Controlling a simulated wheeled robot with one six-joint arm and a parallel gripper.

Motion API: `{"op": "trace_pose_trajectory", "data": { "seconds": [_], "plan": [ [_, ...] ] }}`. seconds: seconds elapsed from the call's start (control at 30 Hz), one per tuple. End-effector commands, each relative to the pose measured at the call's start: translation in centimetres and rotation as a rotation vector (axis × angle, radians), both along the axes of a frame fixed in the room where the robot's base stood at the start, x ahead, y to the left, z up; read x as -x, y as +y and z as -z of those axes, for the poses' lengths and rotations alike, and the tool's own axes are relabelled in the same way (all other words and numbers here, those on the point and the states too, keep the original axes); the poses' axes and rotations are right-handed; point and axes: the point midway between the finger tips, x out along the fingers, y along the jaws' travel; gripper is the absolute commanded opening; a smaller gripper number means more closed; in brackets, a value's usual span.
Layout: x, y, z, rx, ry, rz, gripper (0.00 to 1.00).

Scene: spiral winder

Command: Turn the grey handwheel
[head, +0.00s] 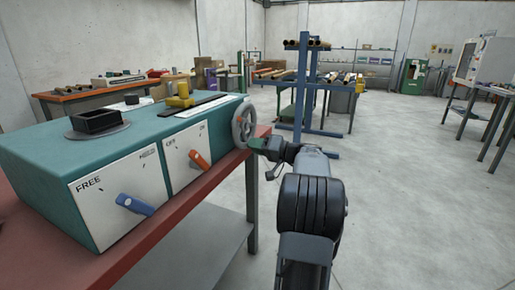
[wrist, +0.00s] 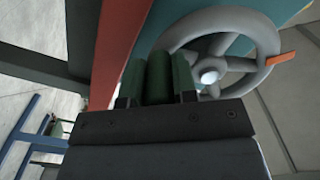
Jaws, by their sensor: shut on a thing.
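The grey spoked handwheel (head: 237,125) is on the right end of the teal machine housing (head: 40,150). In the wrist view the handwheel (wrist: 262,42) fills the upper right, with its bright hub showing. My gripper (head: 258,144) is at the lower right of the wheel in the head view. In the wrist view my gripper (wrist: 158,85) is shut on a dark green cylindrical grip (wrist: 159,72) beside the wheel's rim. The jaws hide where this grip joins the wheel.
The red bench (head: 180,205) carries the machine, its edge close to my arm. A blue lever (head: 134,204) and an orange lever (head: 199,160) are on the front panels. A blue rack (head: 302,90) stands behind.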

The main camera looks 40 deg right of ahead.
Motion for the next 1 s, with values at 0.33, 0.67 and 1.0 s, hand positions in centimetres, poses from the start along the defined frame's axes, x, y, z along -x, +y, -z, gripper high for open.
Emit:
{"op": "trace_pose_trajectory", "data": {
  "seconds": [0.33,0.67,1.0],
  "plan": [
    [0.0,0.0,0.0,-0.001,0.001,0.001,0.47],
    [0.2,-0.1,-0.1,-0.001,0.001,0.001,0.52],
    [5.2,-2.5,-0.3,-0.002,0.001,0.006,0.52]
  ]
}}
